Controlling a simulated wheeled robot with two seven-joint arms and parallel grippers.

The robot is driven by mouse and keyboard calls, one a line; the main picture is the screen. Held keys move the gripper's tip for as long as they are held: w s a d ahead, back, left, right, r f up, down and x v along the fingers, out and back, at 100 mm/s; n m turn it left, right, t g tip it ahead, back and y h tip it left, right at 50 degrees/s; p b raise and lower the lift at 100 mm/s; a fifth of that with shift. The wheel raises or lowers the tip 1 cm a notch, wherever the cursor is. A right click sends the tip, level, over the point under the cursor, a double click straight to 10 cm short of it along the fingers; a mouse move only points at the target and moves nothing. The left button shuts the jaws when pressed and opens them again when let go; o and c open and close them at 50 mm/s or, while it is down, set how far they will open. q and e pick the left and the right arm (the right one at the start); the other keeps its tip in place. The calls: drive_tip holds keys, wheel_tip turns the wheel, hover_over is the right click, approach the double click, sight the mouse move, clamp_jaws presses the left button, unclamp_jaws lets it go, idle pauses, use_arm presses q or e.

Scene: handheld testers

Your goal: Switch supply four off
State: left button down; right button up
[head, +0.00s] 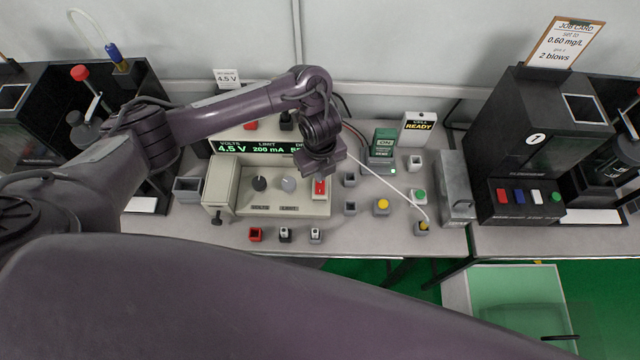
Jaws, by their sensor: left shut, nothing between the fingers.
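The bench power supply (280,207) is a cream box in the middle of the bench. Its green display (250,148) reads 4.5 V and 200 mA, and the right end is hidden by my arm. A dark knob (260,184) and a grey knob (288,184) sit on its sloped front. A red rocker switch (320,188) is at the front's right end. No number four is readable on it. My left gripper (323,172) is shut and empty, pointing down just above the red switch; I cannot tell whether it touches. My right gripper is not in view.
Small blocks with yellow (382,204) and green (419,195) tops stand right of the supply. A green ON unit (384,142) and a READY sign (418,128) are behind. A black tester (540,145) marked 1 stands right. Several small blocks line the front edge.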

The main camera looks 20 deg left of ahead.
use_arm(q)
drive_tip(key=shift+f+b, duration=0.75)
drive_tip(key=shift+f, duration=0.25)
idle(0.8)
wheel_tip(320, 180, up, 7)
drive_tip(key=p, duration=0.7)
drive_tip(key=shift+r, duration=0.1)
idle(0.4)
